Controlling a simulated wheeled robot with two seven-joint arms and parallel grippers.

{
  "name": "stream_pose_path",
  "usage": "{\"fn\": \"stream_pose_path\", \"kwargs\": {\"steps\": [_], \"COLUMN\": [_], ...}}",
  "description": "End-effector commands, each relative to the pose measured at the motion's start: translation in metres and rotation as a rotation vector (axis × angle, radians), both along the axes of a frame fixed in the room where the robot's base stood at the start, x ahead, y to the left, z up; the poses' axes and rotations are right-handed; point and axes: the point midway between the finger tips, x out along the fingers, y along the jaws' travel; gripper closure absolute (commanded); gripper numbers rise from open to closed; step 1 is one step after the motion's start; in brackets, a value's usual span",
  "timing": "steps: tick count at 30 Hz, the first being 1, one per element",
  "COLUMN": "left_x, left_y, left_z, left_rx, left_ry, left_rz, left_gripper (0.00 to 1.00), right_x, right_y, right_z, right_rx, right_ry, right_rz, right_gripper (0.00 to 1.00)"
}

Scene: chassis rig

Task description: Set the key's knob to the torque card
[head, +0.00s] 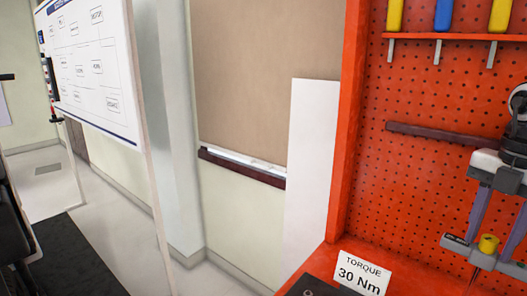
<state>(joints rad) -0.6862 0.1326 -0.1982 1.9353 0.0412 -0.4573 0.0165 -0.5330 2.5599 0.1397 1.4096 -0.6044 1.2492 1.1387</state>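The torque card (361,273) is a white card reading "TORQUE 30 Nm", standing on the red bench at the bottom. My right gripper (484,252) is at the right edge, in front of the pegboard and up and right of the card. Its fingertips close around a small piece with a yellow knob (488,243), which looks like the key. A thin dark shaft shows just below the fingertips. Any scale on the knob is too small to read. My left gripper is not in view.
The red pegboard (420,90) has a shelf (455,37) with yellow and blue items and a dark bar (440,137) below. A dark block (312,288) lies beside the card, cut off by the frame. A whiteboard (88,65) stands at left, with open floor beyond.

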Motion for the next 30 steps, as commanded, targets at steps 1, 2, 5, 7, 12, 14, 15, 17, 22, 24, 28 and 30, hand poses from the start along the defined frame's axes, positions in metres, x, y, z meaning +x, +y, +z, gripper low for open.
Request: {"fn": "stream_pose_path", "kwargs": {"steps": [1, 2, 5, 7, 12, 14, 15, 17, 22, 24, 28, 30], "left_x": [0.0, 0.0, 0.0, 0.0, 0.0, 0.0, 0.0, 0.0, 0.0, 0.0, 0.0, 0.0], "left_y": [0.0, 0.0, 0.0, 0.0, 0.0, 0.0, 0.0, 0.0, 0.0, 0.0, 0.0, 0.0], "left_z": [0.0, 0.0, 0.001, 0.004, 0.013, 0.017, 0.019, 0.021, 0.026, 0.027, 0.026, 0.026], "left_rx": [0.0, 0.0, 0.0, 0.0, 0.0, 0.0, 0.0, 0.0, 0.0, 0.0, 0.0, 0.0], "left_ry": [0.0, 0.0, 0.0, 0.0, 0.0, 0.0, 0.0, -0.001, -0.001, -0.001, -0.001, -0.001], "left_rz": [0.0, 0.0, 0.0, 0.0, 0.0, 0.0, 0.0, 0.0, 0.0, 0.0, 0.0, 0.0], "left_gripper": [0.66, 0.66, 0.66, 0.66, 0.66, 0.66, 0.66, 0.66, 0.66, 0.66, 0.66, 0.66], "right_x": [0.0, 0.0, 0.0, 0.0, 0.0, 0.0, 0.0, 0.0, 0.0, 0.0, 0.0, 0.0], "right_y": [0.0, 0.0, 0.0, 0.0, 0.0, 0.0, 0.0, 0.0, 0.0, 0.0, 0.0, 0.0], "right_z": [0.0, 0.0, 0.0, 0.001, 0.002, 0.002, 0.002, 0.002, 0.001, 0.001, 0.0, 0.0], "right_rx": [0.0, 0.0, 0.0, 0.001, 0.002, 0.002, 0.002, 0.002, 0.001, 0.001, 0.0, 0.0], "right_ry": [-0.001, -0.001, -0.001, 0.0, 0.0, 0.0, 0.0, 0.0, 0.0, 0.0, 0.0, 0.0], "right_rz": [-0.001, -0.001, 0.011, 0.065, 0.34, 0.446, 0.518, 0.626, 0.869, 0.919, 0.941, 0.939], "right_gripper": [0.66, 0.66, 0.66, 0.66, 0.66, 0.66, 0.66, 0.66, 0.66, 0.66, 0.66, 0.66]}}
